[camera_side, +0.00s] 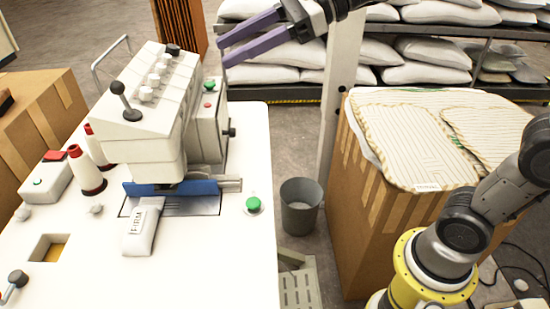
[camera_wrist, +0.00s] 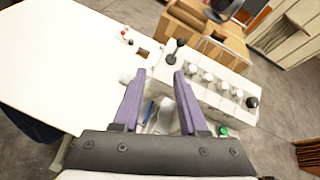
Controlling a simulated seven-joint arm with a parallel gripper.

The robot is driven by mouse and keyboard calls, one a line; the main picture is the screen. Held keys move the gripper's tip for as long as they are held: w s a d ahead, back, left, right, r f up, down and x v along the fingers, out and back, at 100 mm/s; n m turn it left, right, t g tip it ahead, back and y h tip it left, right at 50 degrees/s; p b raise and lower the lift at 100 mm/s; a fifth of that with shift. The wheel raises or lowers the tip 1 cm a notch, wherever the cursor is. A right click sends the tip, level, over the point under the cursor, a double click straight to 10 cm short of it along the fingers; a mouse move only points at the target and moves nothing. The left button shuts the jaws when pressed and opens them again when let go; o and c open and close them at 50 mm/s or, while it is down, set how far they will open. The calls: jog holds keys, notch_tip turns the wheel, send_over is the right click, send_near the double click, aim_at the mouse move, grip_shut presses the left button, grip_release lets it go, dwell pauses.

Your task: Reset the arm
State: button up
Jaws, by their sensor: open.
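My gripper (camera_side: 236,41) is at the top of the side view, raised in the air near the upper right of the sewing machine. Its two purple fingers are apart with nothing between them. In the wrist view my gripper (camera_wrist: 158,78) also shows open and empty, pointing over the machine and white table. The white sewing machine (camera_side: 150,110) stands on the white table (camera_side: 235,285); it also shows in the wrist view (camera_wrist: 215,92). No gripper contact with any thing is visible.
A cardboard box (camera_side: 350,225) at the right holds striped pillow covers (camera_side: 410,140). A grey bin (camera_side: 300,218) stands on the floor between table and box. Shelves with white pillows (camera_side: 430,73) are behind. A white pillar (camera_side: 340,85) rises close to my gripper.

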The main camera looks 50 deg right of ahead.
jog(key=s+d+f+n+g+h, duration=0.2)
jog(key=s+d+f+n+h, duration=0.8)
jog(key=s+d+f+n, duration=0.7)
jog(key=s+n, duration=0.3)
jog(key=n, duration=0.2)
jog(key=shift+s+f+h, duration=0.25)
jog(key=shift+f+h, duration=0.05)
jog(key=shift+f, duration=0.1)
